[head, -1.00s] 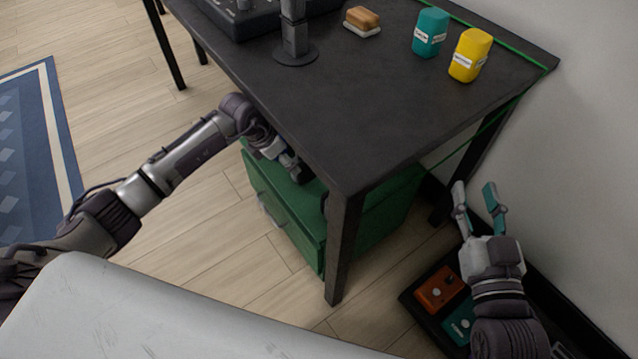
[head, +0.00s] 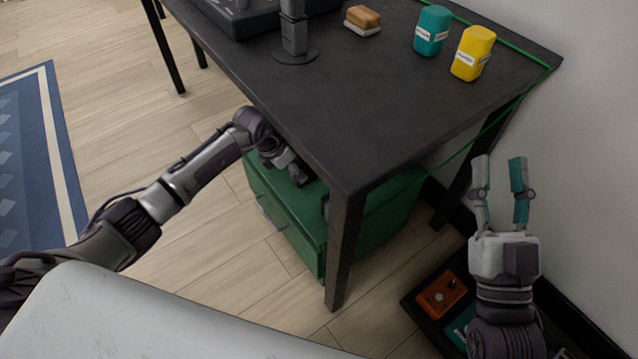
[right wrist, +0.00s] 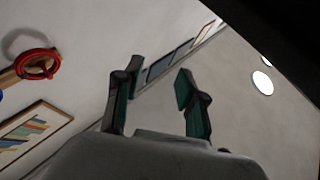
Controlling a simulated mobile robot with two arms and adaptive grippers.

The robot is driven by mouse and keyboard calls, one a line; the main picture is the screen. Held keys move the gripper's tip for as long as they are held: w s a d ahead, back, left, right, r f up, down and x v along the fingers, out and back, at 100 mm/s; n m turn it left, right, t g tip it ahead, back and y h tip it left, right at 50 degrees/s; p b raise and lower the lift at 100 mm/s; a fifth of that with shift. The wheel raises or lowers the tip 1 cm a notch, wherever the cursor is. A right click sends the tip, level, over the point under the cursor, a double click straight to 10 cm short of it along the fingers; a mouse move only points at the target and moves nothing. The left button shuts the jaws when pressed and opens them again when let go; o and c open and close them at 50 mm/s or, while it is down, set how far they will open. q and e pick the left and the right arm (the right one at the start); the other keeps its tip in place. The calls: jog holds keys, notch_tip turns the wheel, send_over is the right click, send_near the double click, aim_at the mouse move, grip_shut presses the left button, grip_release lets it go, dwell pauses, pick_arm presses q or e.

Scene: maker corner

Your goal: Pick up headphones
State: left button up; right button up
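No headphones can be made out for certain. A small dark shape (head: 325,206) shows beside the desk's front leg, over the green drawer cabinet (head: 290,235); I cannot tell what it is. My left gripper (head: 300,178) is under the desk edge, just above the cabinet top, partly hidden by the desk; its finger opening is unclear. My right gripper (head: 499,160) is raised to the right of the desk, near the wall, with its fingers apart and nothing between them. The right wrist view also shows these fingers (right wrist: 158,98) apart and empty.
An orange box (head: 441,295) sits in a black tray on the floor. A red ring (right wrist: 38,64) hangs on the wall.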

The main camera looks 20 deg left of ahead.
pick_arm(q)
jog(key=c, duration=1)
jog(key=shift+r, duration=0.1)
